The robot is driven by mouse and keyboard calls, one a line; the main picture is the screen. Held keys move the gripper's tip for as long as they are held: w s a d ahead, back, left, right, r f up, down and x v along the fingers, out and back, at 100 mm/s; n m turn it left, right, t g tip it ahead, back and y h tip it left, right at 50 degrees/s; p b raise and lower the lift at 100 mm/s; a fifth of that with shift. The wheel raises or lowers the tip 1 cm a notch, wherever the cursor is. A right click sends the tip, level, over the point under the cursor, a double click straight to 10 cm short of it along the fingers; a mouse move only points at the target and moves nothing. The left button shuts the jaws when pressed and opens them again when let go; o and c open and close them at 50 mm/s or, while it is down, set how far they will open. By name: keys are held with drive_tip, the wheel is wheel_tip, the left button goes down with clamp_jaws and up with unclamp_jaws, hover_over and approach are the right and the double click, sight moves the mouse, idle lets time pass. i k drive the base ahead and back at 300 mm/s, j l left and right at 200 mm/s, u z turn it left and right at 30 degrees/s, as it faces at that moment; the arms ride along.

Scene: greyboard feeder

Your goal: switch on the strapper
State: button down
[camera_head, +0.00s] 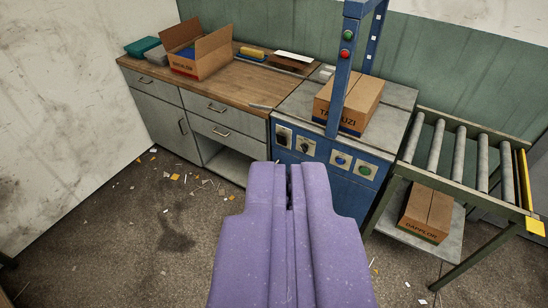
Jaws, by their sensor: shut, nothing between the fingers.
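The strapper is a blue machine (312,183) with a grey top and a blue arch (341,100). Its front panel carries, left to right, a grey plate with a dark switch (283,136), a plate with a dark knob (305,147), a plate with a blue button (341,160) and one with a green button (366,170). A green round (348,34) and a red round (345,54) sit on the arch post. My purple gripper (289,172) is shut and empty. In the picture its tips lie just below the panel; I cannot tell the distance.
A carton (364,103) stands on the strapper top, partly behind the arch post. A wooden-topped bench (235,85) with an open carton (196,62) adjoins on the left. A roller conveyor (457,158) stands at right, another carton (427,212) below it. Scraps litter the floor.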

sight(281, 139)
drive_tip(key=i+z, duration=0.1)
drive_tip(key=i, duration=0.75)
drive_tip(key=i+z, duration=0.1)
drive_tip(key=i, duration=0.7)
drive_tip(key=i+j+z, duration=0.15)
drive_tip(key=i, duration=0.7)
